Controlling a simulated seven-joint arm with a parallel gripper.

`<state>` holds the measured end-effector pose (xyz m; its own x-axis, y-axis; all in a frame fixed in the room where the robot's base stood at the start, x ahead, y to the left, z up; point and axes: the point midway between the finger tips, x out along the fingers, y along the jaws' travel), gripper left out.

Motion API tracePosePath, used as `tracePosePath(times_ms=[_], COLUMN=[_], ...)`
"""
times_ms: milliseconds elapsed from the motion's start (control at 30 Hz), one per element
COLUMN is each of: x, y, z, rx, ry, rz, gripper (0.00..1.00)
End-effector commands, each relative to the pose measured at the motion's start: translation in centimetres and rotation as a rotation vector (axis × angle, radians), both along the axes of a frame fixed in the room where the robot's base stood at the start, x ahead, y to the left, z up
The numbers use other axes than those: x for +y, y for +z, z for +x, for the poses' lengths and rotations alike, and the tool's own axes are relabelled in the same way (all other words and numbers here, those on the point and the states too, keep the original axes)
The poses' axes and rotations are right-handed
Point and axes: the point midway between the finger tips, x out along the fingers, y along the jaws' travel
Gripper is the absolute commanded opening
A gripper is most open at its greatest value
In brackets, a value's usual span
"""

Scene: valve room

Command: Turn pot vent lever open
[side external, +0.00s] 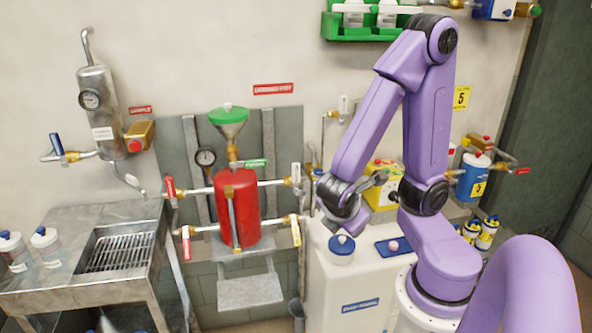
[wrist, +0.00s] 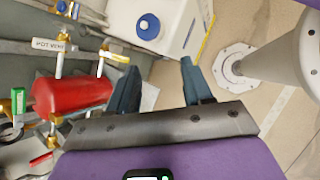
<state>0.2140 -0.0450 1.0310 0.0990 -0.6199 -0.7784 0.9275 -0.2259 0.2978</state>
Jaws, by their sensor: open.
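The red pot (side external: 237,208) stands upright on the wall, with a green funnel (side external: 228,122) above it. The pot vent lever (side external: 296,174) is white, on the upper right side valve of the pot. In the wrist view its label tag (wrist: 48,44) reads as pot vent and lies across the pipe, up and left of the fingers. The red pot also shows there (wrist: 72,94). My gripper (wrist: 158,75) is open with nothing between its fingers. It is apart from the lever, to its right in the side external view, where its fingertips are hard to make out.
Other levers sit close by: green (side external: 256,162), yellow (side external: 295,230), red upper left (side external: 170,188) and red lower left (side external: 186,243). A metal sink (side external: 118,250) is at left.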

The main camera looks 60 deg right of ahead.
Motion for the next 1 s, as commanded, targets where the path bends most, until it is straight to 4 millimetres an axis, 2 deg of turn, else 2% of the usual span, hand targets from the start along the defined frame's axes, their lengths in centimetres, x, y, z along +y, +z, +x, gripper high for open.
tracePosePath(times_ms=[33, 200, 400, 700, 1000], x=[-1.3, -4.5, -6.6, -7.0, -6.7], y=[-0.2, -0.1, 0.0, -1.9, -3.3], z=[0.7, 3.4, 6.9, 11.2, 12.5], rx=[0.003, -0.004, -0.004, 0.011, 0.015], ry=[0.027, 0.147, 0.337, 0.669, 0.796], rz=[-0.102, -0.396, -0.692, -0.966, -1.016], gripper=[0.50, 0.50, 0.50, 0.50, 0.50])
